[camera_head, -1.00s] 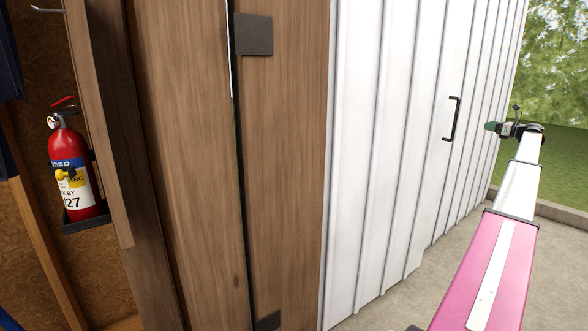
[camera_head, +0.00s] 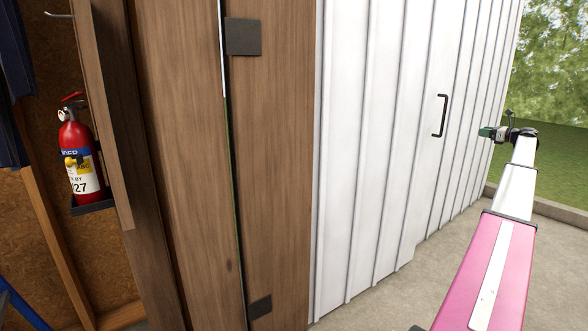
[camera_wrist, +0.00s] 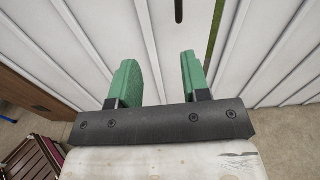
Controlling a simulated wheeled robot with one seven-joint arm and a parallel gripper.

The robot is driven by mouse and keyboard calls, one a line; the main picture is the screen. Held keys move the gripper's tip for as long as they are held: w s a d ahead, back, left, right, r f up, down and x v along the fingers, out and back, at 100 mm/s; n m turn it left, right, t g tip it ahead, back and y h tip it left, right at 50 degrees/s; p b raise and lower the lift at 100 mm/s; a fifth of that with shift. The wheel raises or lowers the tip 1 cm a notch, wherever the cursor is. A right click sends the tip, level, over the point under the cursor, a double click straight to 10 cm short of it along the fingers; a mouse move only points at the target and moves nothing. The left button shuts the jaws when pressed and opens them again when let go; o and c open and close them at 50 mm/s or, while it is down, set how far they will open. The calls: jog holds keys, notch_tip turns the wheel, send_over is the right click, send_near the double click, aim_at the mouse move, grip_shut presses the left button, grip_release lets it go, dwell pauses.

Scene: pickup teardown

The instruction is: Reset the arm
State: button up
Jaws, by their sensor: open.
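My gripper (camera_wrist: 156,82) shows in the wrist view with its two green fingers spread apart and nothing between them. In the head view my gripper (camera_head: 487,132) is small, at the far end of my outstretched pink and white arm on the right. It is in front of the white ribbed metal wall (camera_head: 350,150), to the right of a dark door handle (camera_head: 440,116). In the wrist view the white wall (camera_wrist: 95,45) lies beyond the fingers, and the lower end of a dark bar (camera_wrist: 179,10) shows at the top.
A wooden door panel (camera_head: 285,180) with dark hinges stands left of the white wall. A red fire extinguisher (camera_head: 80,160) hangs inside the opening at far left. Concrete floor (camera_head: 400,300) and grass lie right. A slatted brown object (camera_wrist: 35,160) shows lower left in the wrist view.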

jog(key=s+a+f+n+g+h, duration=0.1)
jog(key=a+f+n+g, duration=0.15)
jog(key=a+f, duration=0.85)
jog(key=s+a+f+n+g, duration=0.1)
jog(key=a+f+n+g, duration=0.15)
jog(key=a+f, duration=0.85)
jog(key=s+a+f+n+g+h, duration=0.1)
jog(key=s+a+f+n, duration=0.15)
jog(key=a, duration=0.65)
jog(key=s+a+f+n+g, duration=0.15)
jog(key=s+a+f, duration=0.25)
jog(key=a, duration=0.4)
jog(key=s+a+f+n+g+h, duration=0.1)
jog(key=s+a+f+n, duration=0.25)
jog(key=a, duration=0.55)
jog(key=s+a+f+n+g+h, duration=0.3)
jog(key=s+a+f+n, duration=0.4)
jog(key=s+a, duration=0.7)
jog(key=s+a+f+n+h, duration=0.1)
jog(key=s+a+f+n, duration=0.1)
jog(key=s, duration=0.5)
jog(key=s+a+f+n+g+h, duration=0.1)
jog(key=s+a+f+n+h, duration=0.1)
jog(key=s, duration=0.5)
jog(key=s+a+f+n+g+h, duration=0.1)
jog(key=s+a+f+n, duration=0.1)
jog(key=s+a+n, duration=0.2)
jog(key=s+a, duration=0.2)
jog(key=s, duration=0.2)
jog(key=shift+f, duration=0.25)
